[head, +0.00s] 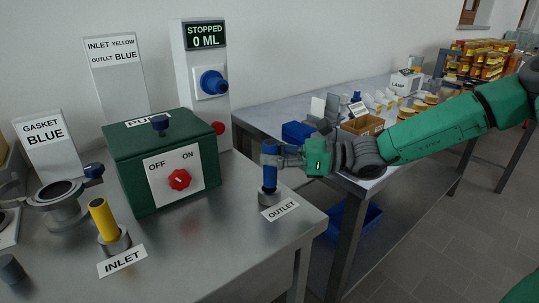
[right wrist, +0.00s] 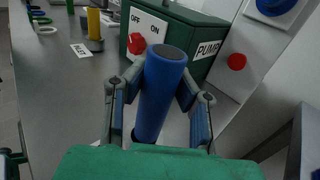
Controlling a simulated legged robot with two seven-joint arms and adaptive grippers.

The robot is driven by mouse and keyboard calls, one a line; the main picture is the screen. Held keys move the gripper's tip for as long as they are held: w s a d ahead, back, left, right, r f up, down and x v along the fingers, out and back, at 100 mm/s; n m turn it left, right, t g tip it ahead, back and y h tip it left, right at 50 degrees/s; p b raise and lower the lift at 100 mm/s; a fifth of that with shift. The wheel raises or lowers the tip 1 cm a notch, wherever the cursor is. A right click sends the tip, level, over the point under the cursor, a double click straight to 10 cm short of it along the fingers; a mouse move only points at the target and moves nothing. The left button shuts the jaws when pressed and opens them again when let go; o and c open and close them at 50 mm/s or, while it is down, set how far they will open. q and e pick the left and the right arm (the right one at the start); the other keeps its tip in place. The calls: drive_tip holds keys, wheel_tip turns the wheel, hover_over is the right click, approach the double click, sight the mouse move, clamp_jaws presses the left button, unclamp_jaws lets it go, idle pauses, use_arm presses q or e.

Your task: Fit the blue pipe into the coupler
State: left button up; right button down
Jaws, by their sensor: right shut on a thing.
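The blue pipe (head: 270,176) stands about upright at the grey outlet coupler (head: 269,197), on the front right of the steel bench. Its lower end meets the coupler's mouth; I cannot tell how deep it sits. My right gripper (head: 276,160) is shut on the pipe's upper part, coming from the right. In the right wrist view the blue pipe (right wrist: 160,90) is between the two fingers, its top end standing above them, and its lower end and the coupler are hidden. My left gripper is not in view.
The "OUTLET" label (head: 280,210) lies before the coupler. A yellow pipe (head: 102,218) stands in the inlet coupler (head: 114,242). The green pump box (head: 165,165) with a red knob stands behind. A flanged fitting (head: 60,208) is at left. The second table (head: 300,110) is cluttered.

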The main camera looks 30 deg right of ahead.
sight(271, 170)
drive_tip(key=shift+d, duration=0.15)
drive_tip(key=shift+f, duration=0.25)
drive_tip(key=shift+a+f+b, duration=0.2)
drive_tip(key=shift+a+b, duration=0.05)
drive_tip(key=shift+b, duration=0.15)
drive_tip(key=shift+d+f+b, duration=0.1)
drive_tip(key=shift+f+b, duration=0.25)
drive_tip(key=shift+f, duration=0.1)
drive_tip(key=shift+f+b, duration=0.9)
drive_tip(key=shift+f, duration=0.2)
drive_tip(key=c, duration=1.3)
unclamp_jaws()
drive_tip(key=shift+o, duration=0.2)
